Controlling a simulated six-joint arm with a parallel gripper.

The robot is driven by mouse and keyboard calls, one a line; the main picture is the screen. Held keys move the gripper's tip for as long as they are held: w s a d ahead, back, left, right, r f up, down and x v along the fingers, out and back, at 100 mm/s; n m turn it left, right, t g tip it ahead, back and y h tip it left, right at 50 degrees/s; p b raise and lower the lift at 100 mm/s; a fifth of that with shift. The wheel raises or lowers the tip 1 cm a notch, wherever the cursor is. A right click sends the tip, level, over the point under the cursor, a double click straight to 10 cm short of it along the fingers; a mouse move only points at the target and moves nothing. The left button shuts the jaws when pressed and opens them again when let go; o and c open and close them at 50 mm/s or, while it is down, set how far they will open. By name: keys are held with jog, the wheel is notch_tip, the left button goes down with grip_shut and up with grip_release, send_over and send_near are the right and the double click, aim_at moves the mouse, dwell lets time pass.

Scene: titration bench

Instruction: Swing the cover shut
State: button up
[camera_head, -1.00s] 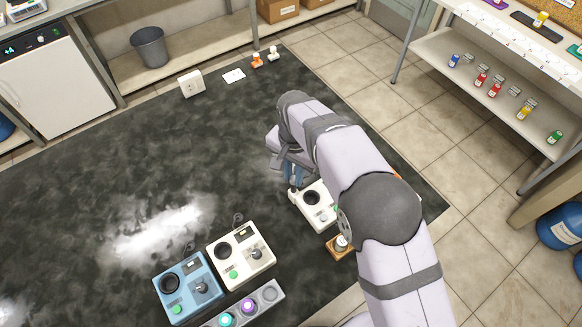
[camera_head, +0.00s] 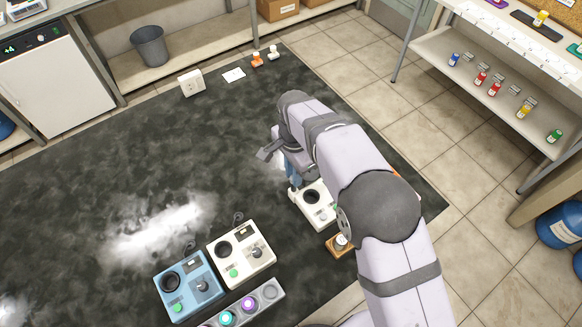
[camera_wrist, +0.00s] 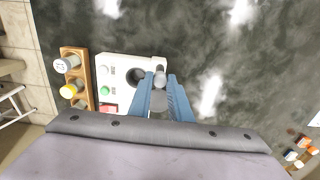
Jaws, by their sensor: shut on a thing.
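A white device (camera_head: 322,214) with a dark round well stands on the dark mat, partly hidden by my arm in the head view. In the wrist view, the white device (camera_wrist: 122,68) shows its open well (camera_wrist: 136,75), a green button and a red patch. A small grey round cover (camera_wrist: 160,80) is at the device's edge beside the well, between my blue fingertips. My gripper (camera_wrist: 160,88) is shut on this cover; it also shows from above in the head view (camera_head: 293,182). The well is uncovered.
A wooden rack (camera_wrist: 75,80) with capped vials stands close beside the device. Another white device (camera_head: 240,256), a blue device (camera_head: 188,288) and a grey tray (camera_head: 236,314) stand at the front. The mat (camera_head: 120,190) left of my gripper is clear.

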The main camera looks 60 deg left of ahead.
jog(key=m, duration=1.2)
jog(key=shift+p, duration=0.35)
jog(key=o, duration=1.4)
jog(key=shift+r, duration=0.1)
jog(key=shift+r+p, duration=2.35)
jog(key=shift+r, duration=1.1)
